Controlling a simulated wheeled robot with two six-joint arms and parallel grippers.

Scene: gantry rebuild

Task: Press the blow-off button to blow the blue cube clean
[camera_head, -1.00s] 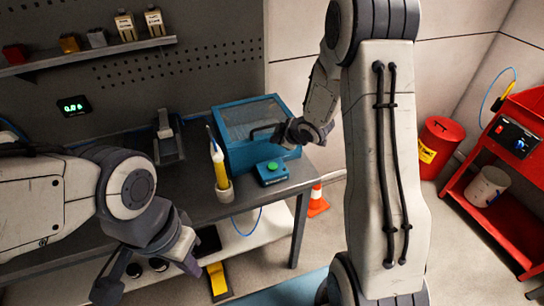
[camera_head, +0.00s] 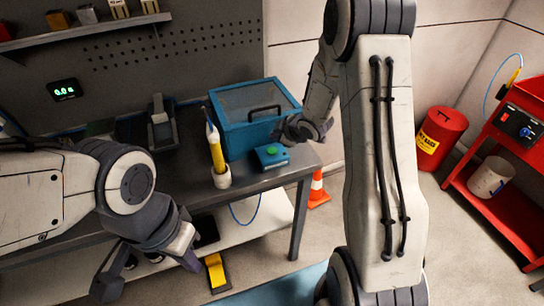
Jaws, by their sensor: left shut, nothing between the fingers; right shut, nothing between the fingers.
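The blow-off button is a green button (camera_head: 271,151) on a small blue unit (camera_head: 272,161) at the bench's front edge. Behind it stands a blue box (camera_head: 240,140) with a mesh-like window and a dark handle. My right gripper (camera_head: 282,131) is shut and empty, by the box's front right corner, just above and right of the button. It looks apart from the button, though the gap is hard to judge. My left gripper (camera_head: 107,286) is shut and empty, low in front of the bench. The blue cube is not seen.
A yellow pen-like tool stands in a white holder (camera_head: 221,178) left of the button unit. A dark stand (camera_head: 161,128) and a green-lit display (camera_head: 64,90) are further left. An orange cone (camera_head: 317,190), red bin (camera_head: 440,138) and red cart (camera_head: 520,215) stand right.

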